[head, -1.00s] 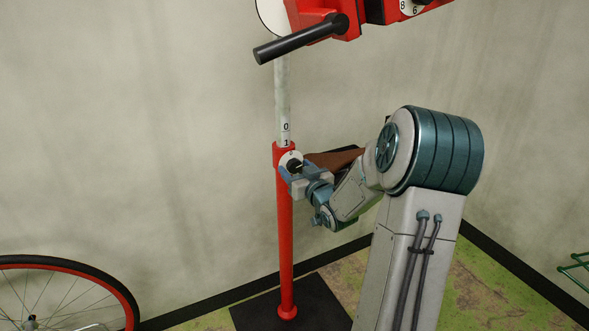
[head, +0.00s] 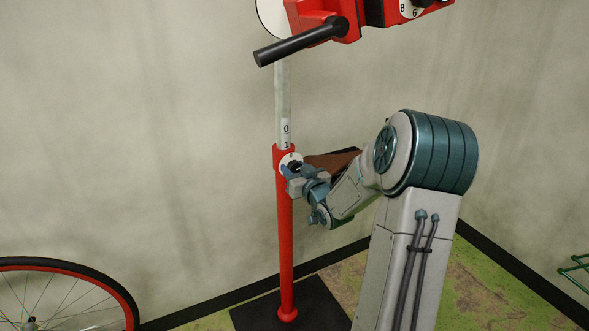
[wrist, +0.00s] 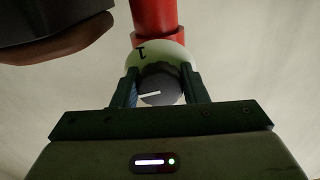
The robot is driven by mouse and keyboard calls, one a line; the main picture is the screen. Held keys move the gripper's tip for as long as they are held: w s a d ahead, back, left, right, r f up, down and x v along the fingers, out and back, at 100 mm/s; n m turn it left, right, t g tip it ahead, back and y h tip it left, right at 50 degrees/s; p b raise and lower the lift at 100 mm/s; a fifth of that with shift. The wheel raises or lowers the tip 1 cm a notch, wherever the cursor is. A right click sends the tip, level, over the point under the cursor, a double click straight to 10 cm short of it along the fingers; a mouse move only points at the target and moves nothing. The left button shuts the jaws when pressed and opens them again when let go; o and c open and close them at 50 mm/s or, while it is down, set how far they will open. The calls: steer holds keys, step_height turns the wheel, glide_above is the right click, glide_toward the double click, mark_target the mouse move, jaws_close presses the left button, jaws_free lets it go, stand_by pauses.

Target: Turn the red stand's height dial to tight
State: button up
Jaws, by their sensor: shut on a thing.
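The red stand (head: 285,235) is an upright red tube with a pale inner post (head: 283,100) rising from it. The height dial sits at the collar near the top of the red tube; its white plate (head: 291,159) shows above my gripper (head: 295,175). In the wrist view the dial's dark round knob (wrist: 160,88) lies between the two fingers of my gripper (wrist: 163,90), which are shut on it. A white pointer line on the knob points left and slightly down.
A red clamp head with a black handle (head: 295,42) overhangs above the dial. A wheel with a red rim (head: 65,290) is at the lower left. A brown and black saddle-like thing (head: 332,160) is just right of the dial. A black base mat (head: 300,308) lies under the stand.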

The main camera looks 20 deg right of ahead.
steer(key=m+p, duration=0.2)
steer(key=m, duration=0.1)
steer(key=shift+r, duration=0.1)
steer(key=m+p, duration=0.2)
steer(key=m, duration=0.2)
steer(key=m+p, duration=0.2)
steer(key=m, duration=0.1)
steer(key=shift+m, duration=0.3)
steer(key=shift+m+p, duration=0.75)
steer(key=shift+m, duration=0.75)
steer(key=o, duration=1)
steer(key=shift+c, duration=0.2)
steer(key=shift+s, duration=0.15)
